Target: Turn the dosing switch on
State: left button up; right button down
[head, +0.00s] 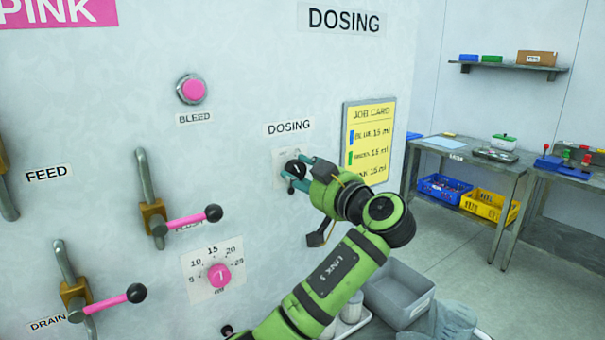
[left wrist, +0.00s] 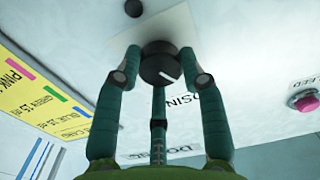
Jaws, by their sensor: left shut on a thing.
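The dosing switch is a round black knob (head: 294,168) on a pale plate on the wall panel, under the small DOSING label (head: 289,127). My left gripper (head: 299,176) reaches it from the lower right and is shut on it. My right gripper is not in view.
A pink bleed button (head: 192,90), lever valves with black ball ends (head: 213,213) and a pink dial (head: 219,276) are on the panel to the left. A yellow job card (head: 368,142) hangs just right of the switch. A grey bin (head: 398,295) stands below right.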

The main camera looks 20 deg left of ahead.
pick_arm(q)
jog(key=shift+r, duration=0.15)
jog(key=m+b, duration=0.1)
jog(key=m, duration=0.5)
jog(key=shift+r, duration=0.15)
jog(key=m+p, duration=0.1)
jog(key=m, duration=0.4)
jog(key=shift+r+m, duration=0.1)
jog(key=shift+m, duration=0.2)
dwell(0.4)
jog(key=o, duration=1.1)
jog(key=shift+w, duration=0.1)
jog(key=shift+o, duration=0.2)
jog(key=shift+f, duration=0.2)
jog(key=v, duration=1.2)
